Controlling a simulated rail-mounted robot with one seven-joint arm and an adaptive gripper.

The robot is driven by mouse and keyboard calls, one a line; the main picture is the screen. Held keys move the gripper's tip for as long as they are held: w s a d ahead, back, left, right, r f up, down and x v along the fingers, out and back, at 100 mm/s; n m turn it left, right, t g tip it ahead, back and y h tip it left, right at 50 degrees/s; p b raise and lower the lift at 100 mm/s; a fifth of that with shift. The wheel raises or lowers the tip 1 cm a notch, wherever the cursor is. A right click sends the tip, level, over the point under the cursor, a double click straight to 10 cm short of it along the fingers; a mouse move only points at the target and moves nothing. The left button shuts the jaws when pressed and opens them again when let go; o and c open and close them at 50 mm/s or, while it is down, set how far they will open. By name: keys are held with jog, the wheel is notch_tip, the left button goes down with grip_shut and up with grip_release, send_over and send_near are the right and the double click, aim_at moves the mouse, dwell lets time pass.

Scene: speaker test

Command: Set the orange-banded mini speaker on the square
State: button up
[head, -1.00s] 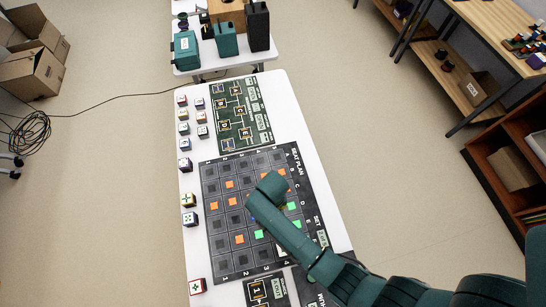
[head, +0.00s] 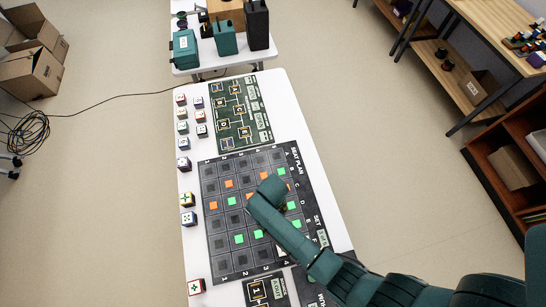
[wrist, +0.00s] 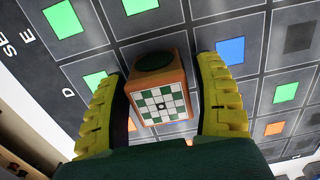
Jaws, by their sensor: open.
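The mini speaker (wrist: 159,88) is a small cube with orange edges, a dark green round top and a green-and-white checked face. It stands between the yellow fingers of my gripper (wrist: 158,72) in the wrist view. My gripper is open, with a gap on either side of the speaker. The speaker appears to stand on the dark board (wrist: 178,18); its exact contact underneath is hidden. A blue square (wrist: 231,50) lies right of the speaker, partly behind the right finger. In the head view my arm hides the speaker and the fingers.
The seat-plan board (head: 222,266) carries lit orange and green squares among dark ones. Several small patterned cubes stand along the table's left edge, including a red-edged one (head: 196,286). A green board (head: 222,135) lies farther back. Teal and black cases (head: 226,42) stand on the far table.

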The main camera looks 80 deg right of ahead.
notch_tip(320, 180, up, 12)
jog(key=p, duration=0.2)
jog(key=shift+p, duration=0.3)
jog(key=w+a+r+n+t+h, duration=0.1)
jog(key=w+r+n+t+h, duration=0.3)
jog(key=w+r, duration=0.85)
jog(key=w+a+r+n+t, duration=0.25)
jog(key=w+r+t, duration=0.35)
jog(key=w+r, duration=0.65)
jog(key=s+a+r+n+t+y, duration=0.1)
jog(key=a+r+t, duration=0.3)
jog(key=r, duration=0.7)
jog(key=s+a+r+n+t+y, duration=0.1)
jog(key=a+r+n+t, duration=0.3)
jog(key=r, duration=0.7)
jog(key=s+a+r+n+t+y, duration=0.1)
jog(key=s+a+r+n+t, duration=0.1)
jog(key=a+r+t, duration=0.2)
jog(key=a+r, duration=0.3)
jog(key=r, duration=0.5)
jog(key=shift+a+y, duration=0.15)
jog(key=shift+y, duration=0.15)
